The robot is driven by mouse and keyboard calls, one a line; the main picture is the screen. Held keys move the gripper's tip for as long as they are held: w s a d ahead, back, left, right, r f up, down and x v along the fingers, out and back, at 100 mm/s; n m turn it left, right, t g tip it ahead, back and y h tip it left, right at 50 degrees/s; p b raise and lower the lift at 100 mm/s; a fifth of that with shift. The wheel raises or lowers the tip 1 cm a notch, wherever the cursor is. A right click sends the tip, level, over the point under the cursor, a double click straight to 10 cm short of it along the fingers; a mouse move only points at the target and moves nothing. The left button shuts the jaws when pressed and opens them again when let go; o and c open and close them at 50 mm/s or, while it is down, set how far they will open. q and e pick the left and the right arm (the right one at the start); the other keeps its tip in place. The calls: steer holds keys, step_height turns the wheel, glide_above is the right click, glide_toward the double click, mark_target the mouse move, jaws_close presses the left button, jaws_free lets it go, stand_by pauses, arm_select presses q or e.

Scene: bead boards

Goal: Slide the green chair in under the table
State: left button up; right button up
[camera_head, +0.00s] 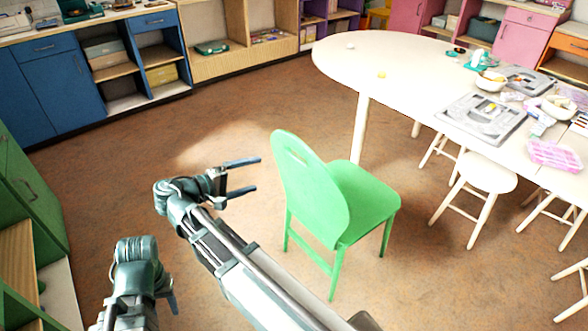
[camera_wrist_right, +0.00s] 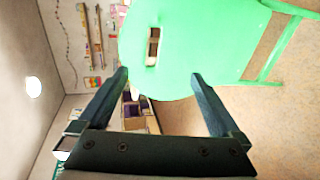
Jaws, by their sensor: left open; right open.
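The green chair (camera_head: 312,195) stands on the brown floor in the middle of the head view, its backrest toward my grippers. It is apart from the cream table (camera_head: 400,75), whose rounded end lies behind and to the right. My right gripper (camera_head: 248,177) is open and empty, just left of the backrest. In the right wrist view its open fingers (camera_wrist_right: 160,78) point toward the green backrest (camera_wrist_right: 190,40) with its slot; whether they touch it cannot be told. My left gripper (camera_head: 171,291) is at the lower left, open, away from the chair and partly hidden by its own wrist.
White stools (camera_head: 487,175) stand along the table's near side, right of the chair. A grey board (camera_head: 483,118), bowls and a pink tray (camera_head: 556,154) lie on the table. Blue cabinets (camera_head: 60,85) and green shelves (camera_head: 25,180) line the left. Floor between chair and table is clear.

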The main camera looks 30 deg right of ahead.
mark_target(294, 146)
arm_select(q)
step_height(294, 146, down, 5)
steer(key=b, duration=0.3)
arm_select(e)
steer(key=w+d+h, duration=0.1)
steer(key=d, duration=0.5)
steer(key=w+d+h, duration=0.1)
steer(key=d, duration=0.5)
steer(key=w+d+r+h, duration=0.1)
steer(key=d, duration=0.5)
steer(key=shift+m, duration=0.4)
steer(key=shift+c, duration=0.2)
steer(key=shift+a, duration=0.1)
jaws_close()
